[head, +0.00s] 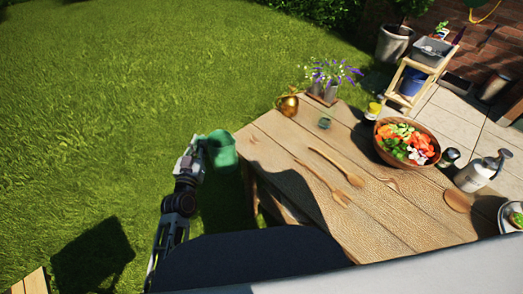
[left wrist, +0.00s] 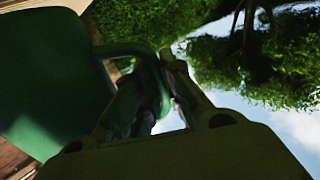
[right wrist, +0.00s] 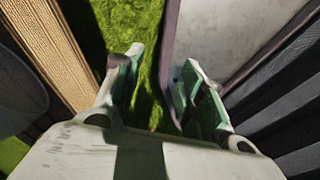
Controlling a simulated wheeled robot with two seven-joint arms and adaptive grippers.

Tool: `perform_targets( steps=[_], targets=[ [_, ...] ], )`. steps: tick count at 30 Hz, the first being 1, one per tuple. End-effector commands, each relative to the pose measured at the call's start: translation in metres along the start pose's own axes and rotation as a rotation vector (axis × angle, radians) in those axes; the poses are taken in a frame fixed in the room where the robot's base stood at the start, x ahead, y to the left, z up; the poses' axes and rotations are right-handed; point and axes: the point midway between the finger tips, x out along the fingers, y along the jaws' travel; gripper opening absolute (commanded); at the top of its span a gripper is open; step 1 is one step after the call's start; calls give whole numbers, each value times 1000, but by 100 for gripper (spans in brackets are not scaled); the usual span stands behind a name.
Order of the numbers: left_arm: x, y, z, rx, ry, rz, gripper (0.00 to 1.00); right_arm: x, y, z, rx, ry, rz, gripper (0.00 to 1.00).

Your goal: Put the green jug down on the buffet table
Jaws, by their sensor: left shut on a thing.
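The green jug (head: 222,152) is in the head view, off the left edge of the wooden buffet table (head: 262,150), over the grass. My left gripper (head: 200,150) is beside it on its left. In the left wrist view the jug (left wrist: 50,90) fills the left side, and my left gripper (left wrist: 155,85) is shut on its handle. My right gripper (right wrist: 155,85) shows only in the right wrist view, with its fingers apart and nothing between them.
The near left part of the tabletop is bare.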

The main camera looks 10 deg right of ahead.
Motion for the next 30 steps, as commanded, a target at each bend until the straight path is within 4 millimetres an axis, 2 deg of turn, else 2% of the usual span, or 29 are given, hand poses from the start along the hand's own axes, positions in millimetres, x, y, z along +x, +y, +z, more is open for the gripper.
perform_targets(
  steps=[12, 30],
  targets=[
    [47, 40, -19, 4, 4, 141, 0, 12, 0, -35, 3, 18, -1, 40],
    [93, 88, -41, 5, 0, 313, 0, 17, -1, -78, 7, 40, -2, 40]
  ],
)
